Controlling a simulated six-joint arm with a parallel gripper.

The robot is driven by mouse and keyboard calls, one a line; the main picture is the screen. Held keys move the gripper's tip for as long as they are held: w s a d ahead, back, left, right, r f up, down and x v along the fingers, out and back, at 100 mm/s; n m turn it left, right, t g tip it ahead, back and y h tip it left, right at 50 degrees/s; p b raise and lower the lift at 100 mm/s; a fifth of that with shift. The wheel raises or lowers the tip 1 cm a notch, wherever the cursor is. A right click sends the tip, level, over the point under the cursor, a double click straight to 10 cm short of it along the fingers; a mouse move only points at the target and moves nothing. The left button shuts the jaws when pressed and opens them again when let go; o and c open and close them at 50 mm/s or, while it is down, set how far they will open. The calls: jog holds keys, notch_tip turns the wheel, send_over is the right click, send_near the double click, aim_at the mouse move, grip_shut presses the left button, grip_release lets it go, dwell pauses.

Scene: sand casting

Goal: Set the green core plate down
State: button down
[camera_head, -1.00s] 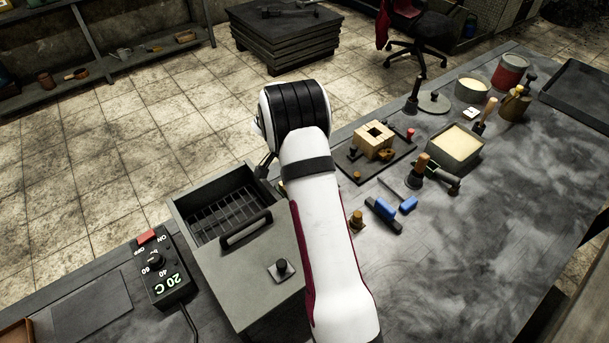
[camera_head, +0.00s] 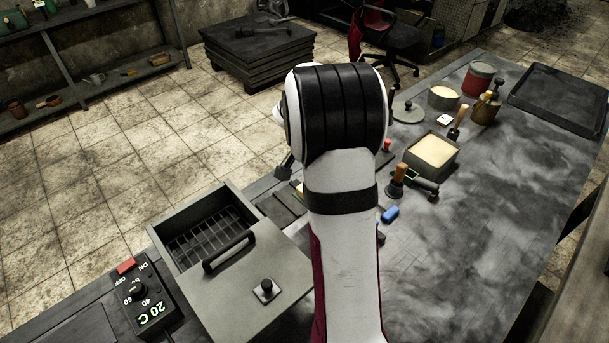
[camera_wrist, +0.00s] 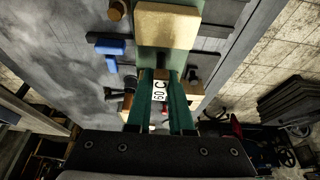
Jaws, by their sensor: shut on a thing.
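The green core plate (camera_wrist: 150,58) extends from my gripper (camera_wrist: 160,104) toward the top of the wrist view. A cream block (camera_wrist: 166,26) lies on it. A white label reading "60 C" (camera_wrist: 159,91) shows between the green fingers. My gripper is shut on the plate's near end. In the head view, my arm hides nearly all of the plate and gripper. I cannot tell whether the plate touches the bench.
A grey box (camera_head: 280,245) with a rack inside stands open at the left, beside a control unit (camera_head: 148,303) reading 20 C. A sand-filled box (camera_head: 409,157), a blue piece (camera_head: 390,214) and several tools are right of my arm. The right bench surface (camera_head: 480,230) is clear.

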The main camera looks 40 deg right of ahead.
jog(key=shift+s+d+r, duration=0.3)
jog(key=shift+s+r, duration=0.05)
jog(key=shift+s, duration=0.15)
jog(key=shift+r, duration=0.15)
jog(key=w+a+r+n+t, duration=0.2)
jog(key=w+a+r+n, duration=0.55)
jog(key=a+r, duration=0.55)
jog(key=w+a+r+n+t+y, duration=0.15)
jog(key=a+r+n, duration=0.5)
jog(key=a, duration=0.85)
jog(key=f+m, duration=0.3)
jog(key=f, duration=0.5)
jog(key=f+m+g, duration=0.1)
jog(key=f+m, duration=0.2)
jog(key=f, duration=0.6)
jog(key=f+m+g+h, duration=0.1)
jog(key=f+m, duration=0.2)
jog(key=f, duration=0.6)
jog(key=shift+w+d+f+m, duration=0.1)
jog(key=shift+w+d+m, duration=0.1)
jog(key=shift+w+m, duration=0.15)
